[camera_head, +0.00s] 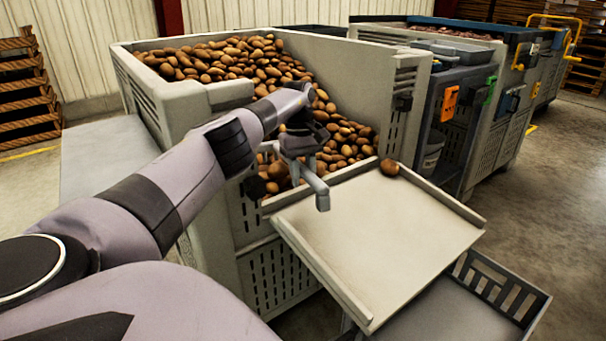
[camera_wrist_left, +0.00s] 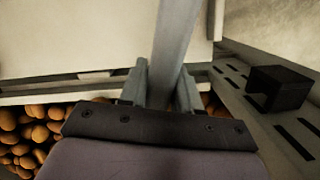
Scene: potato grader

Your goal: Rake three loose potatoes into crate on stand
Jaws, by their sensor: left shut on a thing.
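One brown potato (camera_head: 389,167) lies at the upper end of the sloping pale tray (camera_head: 380,235), close to its raised right edge. A grey crate (camera_head: 530,312) with slotted walls is below the tray's lower end; its visible floor part is bare and its stand is mostly hidden. My left gripper (camera_head: 300,140) is over the big bin's open front. It is shut on a grey bar-like tool (camera_head: 316,185), seemingly the rake, whose end hangs by the tray's upper left. In the left wrist view the grey bar (camera_wrist_left: 174,45) runs up between the fingers (camera_wrist_left: 165,90). My right gripper is out of view.
A big grey bin (camera_head: 210,97) heaped with potatoes (camera_head: 255,62) stands behind the tray. Its right wall, with a black block (camera_wrist_left: 280,88), is close beside the left gripper. More bins and machinery (camera_head: 480,100) stand at right. Right floor is clear.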

